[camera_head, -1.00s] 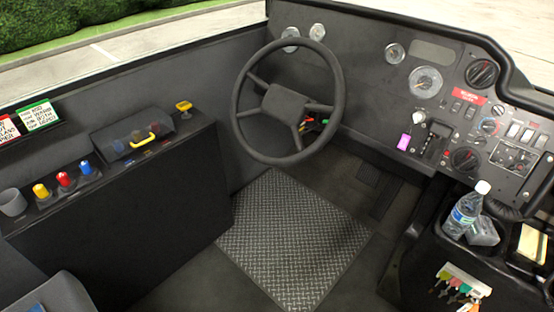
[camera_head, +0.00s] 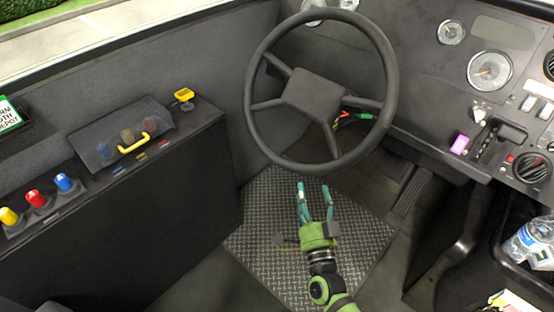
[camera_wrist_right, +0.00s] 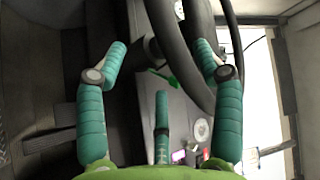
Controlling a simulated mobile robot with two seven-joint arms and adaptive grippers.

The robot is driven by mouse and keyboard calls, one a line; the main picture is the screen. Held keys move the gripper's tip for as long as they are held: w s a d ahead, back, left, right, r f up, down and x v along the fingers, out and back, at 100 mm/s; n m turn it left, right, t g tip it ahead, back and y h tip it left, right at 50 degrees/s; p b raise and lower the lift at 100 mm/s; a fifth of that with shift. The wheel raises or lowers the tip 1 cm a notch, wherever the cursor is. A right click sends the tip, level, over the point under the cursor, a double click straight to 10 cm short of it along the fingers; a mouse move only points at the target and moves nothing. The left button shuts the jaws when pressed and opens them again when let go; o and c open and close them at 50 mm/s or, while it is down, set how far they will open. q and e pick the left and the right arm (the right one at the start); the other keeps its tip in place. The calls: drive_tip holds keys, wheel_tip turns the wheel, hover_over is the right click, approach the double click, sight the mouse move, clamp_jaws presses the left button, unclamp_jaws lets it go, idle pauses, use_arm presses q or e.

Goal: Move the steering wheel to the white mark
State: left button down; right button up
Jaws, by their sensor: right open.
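The black steering wheel (camera_head: 313,95) stands tilted at the top middle of the head view. One spoke points down, one left, one upper left and one right. I cannot make out a white mark on or beside it. My right gripper (camera_head: 313,190) is open and empty, with its fingers pointing up the picture just below the bottom of the rim. In the right wrist view, dark curved bars of the wheel (camera_wrist_right: 190,70) show beyond and between the spread teal fingers of the gripper (camera_wrist_right: 160,52). I cannot tell whether they touch. My left gripper is not in view.
A side console (camera_head: 105,190) with coloured knobs and a yellow handle stands at the left. The dashboard (camera_head: 440,85) with gauges and switches spans the right. Pedals (camera_head: 408,190) are right of the floor mat (camera_head: 255,225).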

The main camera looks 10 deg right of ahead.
sight(306, 171)
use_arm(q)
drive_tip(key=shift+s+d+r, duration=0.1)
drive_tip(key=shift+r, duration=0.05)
use_arm(e)
drive_tip(key=shift+r+x, duration=0.15)
drive_tip(key=shift+x, duration=1.55)
drive_tip(key=shift+r+x, duration=0.2)
drive_tip(key=shift+x, duration=1.5)
drive_tip(key=shift+d, duration=0.15)
